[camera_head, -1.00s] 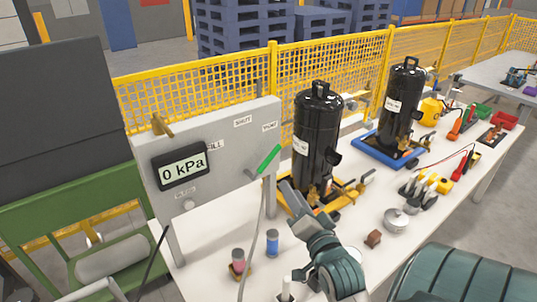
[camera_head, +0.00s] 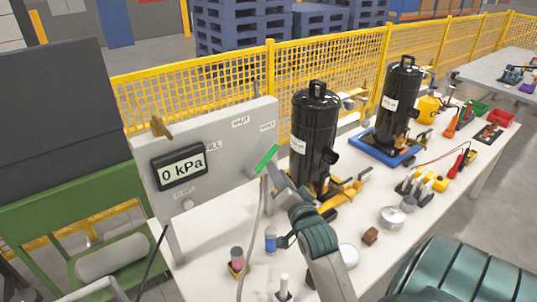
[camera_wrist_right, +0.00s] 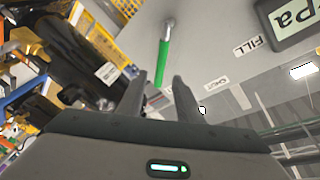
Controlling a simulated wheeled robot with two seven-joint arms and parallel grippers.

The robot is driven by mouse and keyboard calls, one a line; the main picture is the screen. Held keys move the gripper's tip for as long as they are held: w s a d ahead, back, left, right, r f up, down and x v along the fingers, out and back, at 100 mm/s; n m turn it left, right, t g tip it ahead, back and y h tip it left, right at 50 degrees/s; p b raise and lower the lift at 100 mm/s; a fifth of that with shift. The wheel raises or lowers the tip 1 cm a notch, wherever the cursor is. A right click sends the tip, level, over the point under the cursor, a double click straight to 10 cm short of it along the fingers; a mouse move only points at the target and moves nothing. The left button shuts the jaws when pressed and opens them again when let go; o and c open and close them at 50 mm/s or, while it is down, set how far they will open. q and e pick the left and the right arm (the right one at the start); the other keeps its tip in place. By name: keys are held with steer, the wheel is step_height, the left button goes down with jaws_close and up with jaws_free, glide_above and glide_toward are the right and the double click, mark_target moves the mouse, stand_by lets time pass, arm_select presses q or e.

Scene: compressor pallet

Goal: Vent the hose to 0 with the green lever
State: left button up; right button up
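The green lever (camera_head: 266,159) is on the right end of the grey panel (camera_head: 228,148), below the label at the panel's right edge. It slants, its lower end to the left. The display (camera_head: 184,166) reads "0 kPa". My right gripper (camera_head: 274,178) is close to the lever's lower end. In the right wrist view, my right gripper (camera_wrist_right: 160,77) is open, and the end of the green lever (camera_wrist_right: 163,62) appears between its fingertips. Contact cannot be told. The FILL label (camera_wrist_right: 247,46) shows beside it. My left gripper is not in view.
A grey hose (camera_head: 260,215) hangs below the lever. A black tank (camera_head: 314,140) stands close right of my right gripper. A blue cylinder (camera_head: 270,240) and a red-topped piece (camera_head: 237,260) stand on the white table (camera_head: 205,262) below. Yellow mesh fence (camera_head: 200,92) runs behind.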

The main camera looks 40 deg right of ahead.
mark_target(269, 159)
steer(key=p+x, duration=0.2)
steer(key=x, duration=0.6)
steer(key=shift+w+d, duration=0.1)
steer(key=shift+w, duration=0.15)
jaws_close()
